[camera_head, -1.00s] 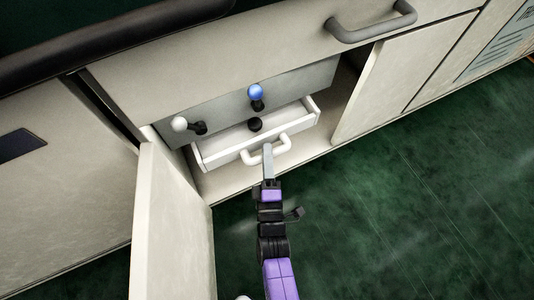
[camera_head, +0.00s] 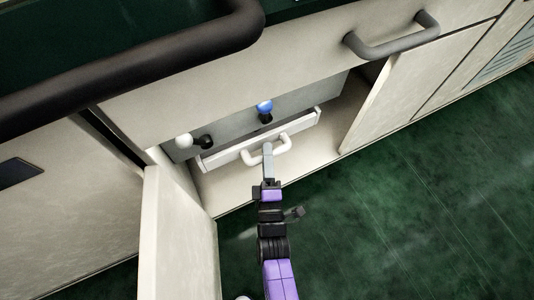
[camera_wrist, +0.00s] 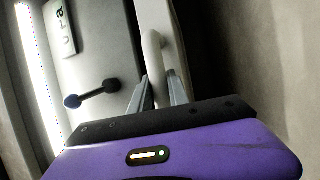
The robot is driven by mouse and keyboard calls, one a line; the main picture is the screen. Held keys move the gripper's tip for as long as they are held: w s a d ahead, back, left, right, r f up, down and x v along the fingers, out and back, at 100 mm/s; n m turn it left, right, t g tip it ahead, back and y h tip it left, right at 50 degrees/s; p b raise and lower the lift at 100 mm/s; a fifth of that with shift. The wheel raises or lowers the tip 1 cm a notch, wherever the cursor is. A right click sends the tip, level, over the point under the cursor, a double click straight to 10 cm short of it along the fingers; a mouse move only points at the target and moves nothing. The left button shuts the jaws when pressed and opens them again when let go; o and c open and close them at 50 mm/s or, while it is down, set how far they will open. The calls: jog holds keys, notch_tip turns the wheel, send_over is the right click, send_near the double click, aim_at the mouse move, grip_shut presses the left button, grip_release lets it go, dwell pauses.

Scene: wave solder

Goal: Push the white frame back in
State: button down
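The white frame (camera_head: 222,157) is a shallow drawer in the open cabinet bay, with a U-shaped white handle (camera_head: 284,142) on its front. It is mostly inside, and its front panel shows just ahead of the grey inner panel. My gripper (camera_head: 268,150) is at the handle. In the wrist view the handle (camera_wrist: 154,45) runs between the two grey fingers of my gripper (camera_wrist: 158,88), which appear closed around it. The frame's inside is now largely hidden behind its front.
A blue-knobbed lever (camera_head: 265,107) and a white-knobbed lever (camera_head: 186,141) stick out of the inner panel (camera_head: 300,100). An open door (camera_head: 177,235) stands at left, another (camera_head: 400,90) at right. A grey bar handle (camera_head: 395,46) and a dark rail (camera_head: 130,65) are above.

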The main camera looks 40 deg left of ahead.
jog(key=shift+a, duration=0.1)
jog(key=c, duration=1.5)
grip_release()
jog(key=shift+c, duration=0.2)
jog(key=p+v, duration=0.2)
jog(key=v, duration=0.5)
jog(key=shift+s+d, duration=0.2)
jog(key=shift+d, duration=0.1)
jog(key=shift+f, duration=0.1)
